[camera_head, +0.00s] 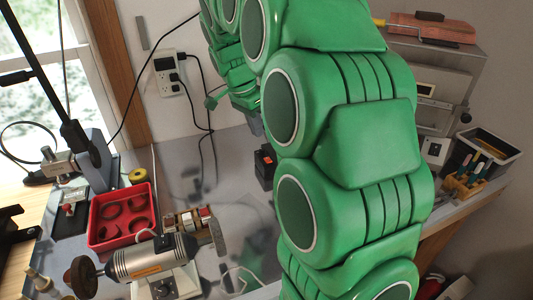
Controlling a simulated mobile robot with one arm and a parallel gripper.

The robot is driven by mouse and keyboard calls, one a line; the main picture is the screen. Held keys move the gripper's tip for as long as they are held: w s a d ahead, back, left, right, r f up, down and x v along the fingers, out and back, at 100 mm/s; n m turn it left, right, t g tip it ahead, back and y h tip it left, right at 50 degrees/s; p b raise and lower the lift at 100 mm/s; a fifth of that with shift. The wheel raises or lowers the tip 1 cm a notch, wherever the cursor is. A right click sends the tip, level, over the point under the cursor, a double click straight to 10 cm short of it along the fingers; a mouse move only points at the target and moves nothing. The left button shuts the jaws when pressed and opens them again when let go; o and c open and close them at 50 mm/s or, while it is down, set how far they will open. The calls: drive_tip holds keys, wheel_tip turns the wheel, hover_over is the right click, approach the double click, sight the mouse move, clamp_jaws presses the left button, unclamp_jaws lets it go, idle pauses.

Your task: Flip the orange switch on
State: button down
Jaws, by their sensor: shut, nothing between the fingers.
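The orange switch (266,157) is on a small black box standing on the grey bench top, just left of my large green arm. Whether it is on or off is too small to tell. My gripper (254,124) shows only as a small grey piece under the far end of my arm, above and slightly left of the switch. It is shut and empty. A gap shows between it and the switch box in the picture; contact cannot be seen. Most of my gripper is hidden behind my arm.
A wall outlet (170,73) with black cords is behind. A red tray (124,215) with rings and a bench grinder (150,257) are at left. A metal cabinet (432,75) and black bin (484,152) are at right. The bench around the switch's left side is mostly clear.

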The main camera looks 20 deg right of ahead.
drive_tip(key=w+d+m, duration=0.2)
drive_tip(key=w+m, duration=0.1)
drive_tip(key=w, duration=0.3)
drive_tip(key=shift+d+f+h, duration=0.15)
drive_tip(key=shift+f+h, duration=0.15)
drive_tip(key=shift+f, duration=0.05)
approach(270, 161)
drive_tip(key=x, duration=0.5)
drive_tip(key=shift+w+d, duration=0.15)
drive_tip(key=shift+d, duration=0.05)
drive_tip(key=shift+f, duration=0.75)
